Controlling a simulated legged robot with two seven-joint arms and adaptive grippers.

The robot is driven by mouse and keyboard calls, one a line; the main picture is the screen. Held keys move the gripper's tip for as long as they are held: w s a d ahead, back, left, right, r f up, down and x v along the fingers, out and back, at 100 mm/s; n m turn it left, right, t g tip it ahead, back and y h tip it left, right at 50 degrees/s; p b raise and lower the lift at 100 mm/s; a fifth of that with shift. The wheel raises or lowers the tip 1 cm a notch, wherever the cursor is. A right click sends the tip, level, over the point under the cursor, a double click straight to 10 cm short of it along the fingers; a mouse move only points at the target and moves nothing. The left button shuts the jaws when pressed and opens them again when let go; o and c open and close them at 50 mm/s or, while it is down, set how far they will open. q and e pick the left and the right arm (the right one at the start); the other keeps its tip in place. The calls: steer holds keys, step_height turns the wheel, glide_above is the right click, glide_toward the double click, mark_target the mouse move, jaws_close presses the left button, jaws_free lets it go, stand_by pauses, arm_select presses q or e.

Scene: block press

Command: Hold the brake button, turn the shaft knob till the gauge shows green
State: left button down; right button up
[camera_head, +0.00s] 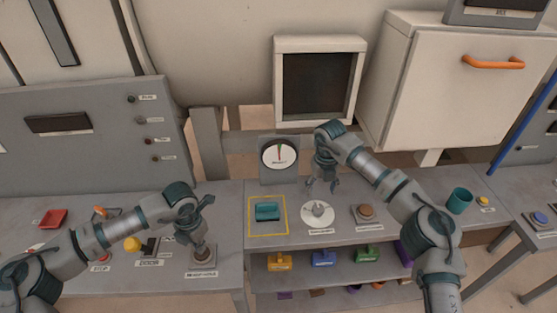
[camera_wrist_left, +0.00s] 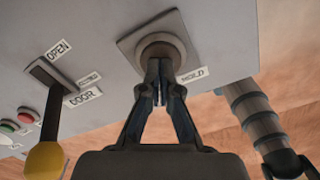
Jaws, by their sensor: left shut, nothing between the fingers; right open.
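The brake button (camera_head: 204,259) is a brown round knob on a grey plate labelled with HOLD. In the left wrist view the same button (camera_wrist_left: 163,47) has my left gripper's closed fingertips at its face, seemingly touching. My left gripper (camera_head: 202,246) points down at it and is shut and empty. The shaft knob (camera_head: 318,211) is a white dial with a grey grip on the middle bench. My right gripper (camera_head: 322,186) is open above it, apart from it. The gauge (camera_head: 279,155) has a white face with a small green mark near the top; its exact needle reading is too small to tell.
A teal block (camera_head: 267,212) lies in a yellow outline left of the knob. A brown button (camera_head: 366,211) and a teal cup (camera_head: 459,200) stand to the right. A yellow-tipped door lever (camera_wrist_left: 45,158) is beside my left gripper. Coloured blocks sit on the shelf below.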

arm_select(q)
steer(key=shift+r, duration=2.2)
steer(key=shift+s+f, duration=0.1)
arm_select(e)
steer(key=shift+s, duration=0.1)
